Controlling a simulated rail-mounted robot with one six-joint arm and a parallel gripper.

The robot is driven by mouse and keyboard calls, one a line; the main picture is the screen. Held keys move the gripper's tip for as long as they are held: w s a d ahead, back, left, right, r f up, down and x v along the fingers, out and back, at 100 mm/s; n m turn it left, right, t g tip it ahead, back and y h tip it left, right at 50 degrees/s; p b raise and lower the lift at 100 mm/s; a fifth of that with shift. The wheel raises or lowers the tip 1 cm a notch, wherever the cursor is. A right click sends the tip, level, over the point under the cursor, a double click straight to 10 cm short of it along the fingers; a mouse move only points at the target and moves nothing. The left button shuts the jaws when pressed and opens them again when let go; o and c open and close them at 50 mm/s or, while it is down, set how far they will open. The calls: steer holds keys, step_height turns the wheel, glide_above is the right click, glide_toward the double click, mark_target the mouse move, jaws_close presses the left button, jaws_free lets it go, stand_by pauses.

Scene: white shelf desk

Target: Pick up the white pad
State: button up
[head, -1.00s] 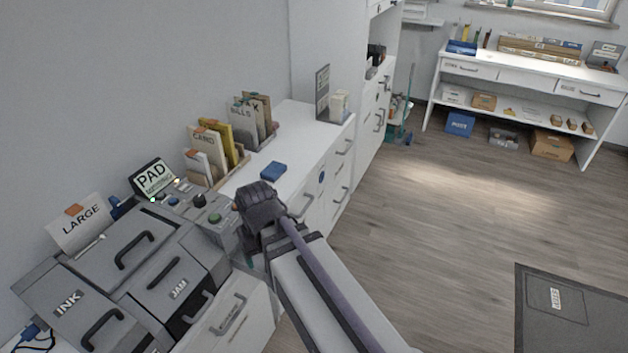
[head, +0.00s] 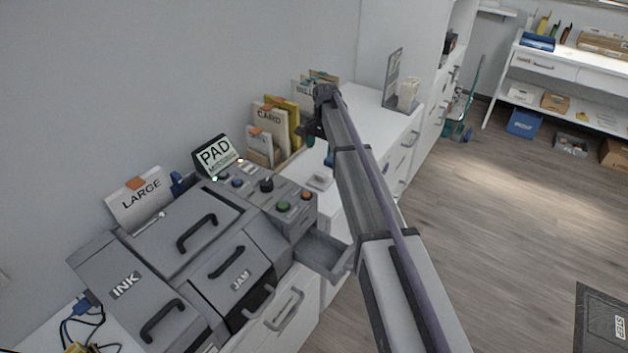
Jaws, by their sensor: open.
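A small pale, flat piece (head: 320,181) lies on the white desktop just right of the grey machine's control panel; it looks like the white pad, but it is too small to be sure. My gripper (head: 320,149) is above the desk in front of the upright files, up and beyond the pale piece in the picture. It is open, and I see nothing held in it. It appears apart from the piece. My arm hides part of the desktop to the right, and the blue pad seen earlier cannot be clearly told apart from the gripper there.
The grey machine (head: 190,240) has a lit PAD screen (head: 217,156) and an open grey tray (head: 325,254) at its right. Upright card files (head: 270,130) stand against the wall. A sign holder (head: 392,78) stands farther along the desk.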

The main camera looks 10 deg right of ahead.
steer(key=b, duration=0.6)
glide_above(320, 175)
steer(key=f, duration=0.5)
steer(key=shift+w+d+f, duration=0.15)
steer(key=shift+d+f, duration=0.1)
steer(key=shift+f, duration=0.05)
step_height(320, 175, down, 5)
steer(key=b, duration=0.5)
steer(key=shift+a+f, duration=0.15)
steer(key=shift+f, duration=0.05)
steer(key=shift+r, duration=0.25)
steer(key=c, duration=1)
steer(key=shift+r+p, duration=0.1)
steer(key=shift+p, duration=0.25)
